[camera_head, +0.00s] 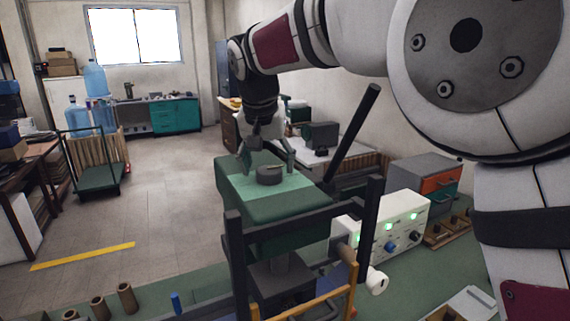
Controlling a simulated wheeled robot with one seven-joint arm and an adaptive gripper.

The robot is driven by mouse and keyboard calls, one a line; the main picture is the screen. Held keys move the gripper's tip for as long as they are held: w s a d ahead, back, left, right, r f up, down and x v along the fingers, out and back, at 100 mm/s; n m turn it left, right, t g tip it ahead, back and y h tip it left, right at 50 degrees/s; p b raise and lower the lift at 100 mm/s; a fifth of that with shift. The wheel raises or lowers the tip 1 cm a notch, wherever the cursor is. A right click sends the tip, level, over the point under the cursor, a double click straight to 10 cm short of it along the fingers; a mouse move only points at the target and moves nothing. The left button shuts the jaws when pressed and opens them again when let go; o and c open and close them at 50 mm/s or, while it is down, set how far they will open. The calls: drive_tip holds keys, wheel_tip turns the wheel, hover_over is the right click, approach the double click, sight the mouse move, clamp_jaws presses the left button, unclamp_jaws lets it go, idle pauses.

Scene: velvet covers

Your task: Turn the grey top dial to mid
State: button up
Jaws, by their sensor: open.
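The grey top dial (270,175) is a short dark grey cylinder on the flat top of a green machine head (240,205). Which setting it points to is too small to tell. My gripper (266,160) is open, pointing down, with its fingers just above and around the far side of the dial. One finger is at the left and one at the right. Whether they touch the dial cannot be told.
A dark lever (352,133) rises to the right of the machine. A white control box (398,228) with green lights and knobs stands at its right. A dark frame with an orange bar (318,303) stands in front. Wooden cylinders (127,297) stand at the front left.

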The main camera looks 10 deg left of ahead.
drive_tip(key=shift+w+f, duration=0.2)
drive_tip(key=shift+f, duration=0.3)
drive_tip(key=c, duration=1.2)
drive_tip(key=shift+o, duration=0.2)
